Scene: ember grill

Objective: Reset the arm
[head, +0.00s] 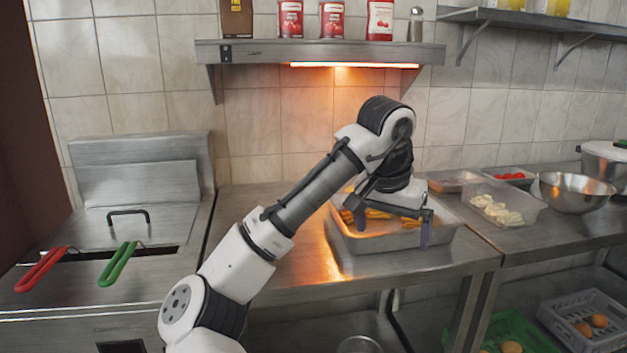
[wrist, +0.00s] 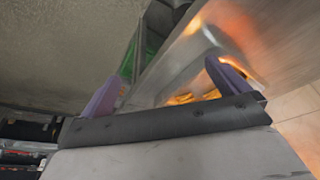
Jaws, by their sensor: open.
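My arm reaches over the steel counter (head: 270,255) from the lower left. My gripper (head: 393,228) points down over the front of a metal tray (head: 395,243) under the glowing heat lamp. Its purple fingers are spread apart with nothing between them; they also show in the wrist view (wrist: 165,90). Golden fries (head: 375,213) lie in the tray, partly hidden by my gripper. I cannot tell whether the fingers touch the tray.
A fryer with red (head: 41,269) and green (head: 118,264) basket handles stands at left. The heat-lamp shelf (head: 320,52) hangs above, holding cans and bottles. A clear container (head: 505,207) and a steel bowl (head: 575,192) stand at right. Crates sit below.

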